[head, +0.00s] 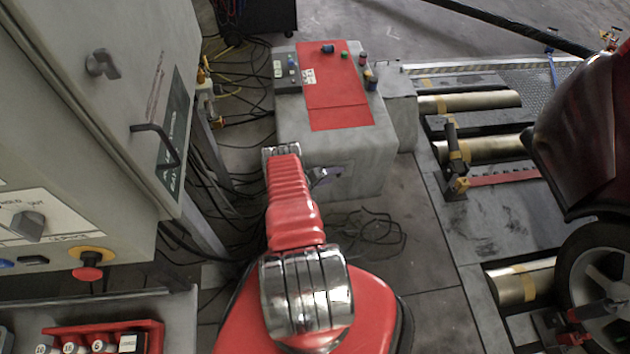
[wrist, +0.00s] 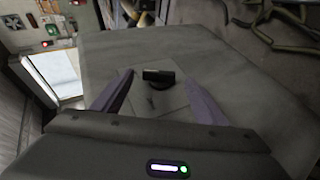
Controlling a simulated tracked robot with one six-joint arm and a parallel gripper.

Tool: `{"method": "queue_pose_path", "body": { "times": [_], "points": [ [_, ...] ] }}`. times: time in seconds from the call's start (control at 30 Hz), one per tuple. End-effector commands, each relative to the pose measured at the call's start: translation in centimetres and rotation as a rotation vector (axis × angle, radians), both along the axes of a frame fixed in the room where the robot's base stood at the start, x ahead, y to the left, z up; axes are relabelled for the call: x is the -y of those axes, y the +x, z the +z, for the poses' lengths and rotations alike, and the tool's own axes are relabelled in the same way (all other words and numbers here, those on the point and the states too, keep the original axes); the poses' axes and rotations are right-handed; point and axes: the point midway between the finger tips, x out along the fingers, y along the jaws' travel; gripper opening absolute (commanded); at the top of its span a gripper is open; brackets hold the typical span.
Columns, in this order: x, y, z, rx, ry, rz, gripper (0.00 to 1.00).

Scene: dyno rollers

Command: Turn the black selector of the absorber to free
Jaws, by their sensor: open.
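The absorber (head: 352,152) is a grey box with a red panel on top, standing at the middle back of the head view. In the wrist view its grey face (wrist: 240,70) fills the middle. A black selector (wrist: 158,77) with a bar handle sits on a light plate there, the bar lying roughly across the picture. My gripper (wrist: 159,84) is open, one purple-grey finger on each side of the selector, with clear gaps to both. In the head view my gripper (head: 324,175) is low at the absorber's near face, partly hidden by my arm. The selector is not visible there.
A grey cabinet (head: 110,90) with handles, another selector (head: 27,226) and a red stop button (head: 88,273) stands at left. Cables (head: 370,235) lie on the floor. Rollers (head: 470,102) and a dark red vehicle (head: 585,140) are at right. A red tray (head: 105,328) is lower left.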

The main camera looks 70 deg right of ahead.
Motion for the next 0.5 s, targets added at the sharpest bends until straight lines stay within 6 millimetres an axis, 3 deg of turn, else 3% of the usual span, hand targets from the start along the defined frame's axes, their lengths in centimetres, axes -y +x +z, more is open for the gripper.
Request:
{"method": "queue_pose_path", "body": {
  "times": [0.5],
  "points": [
    [-5.3, 3.7, 3.3, -0.001, 0.000, 0.003, 0.67]
  ]
}}
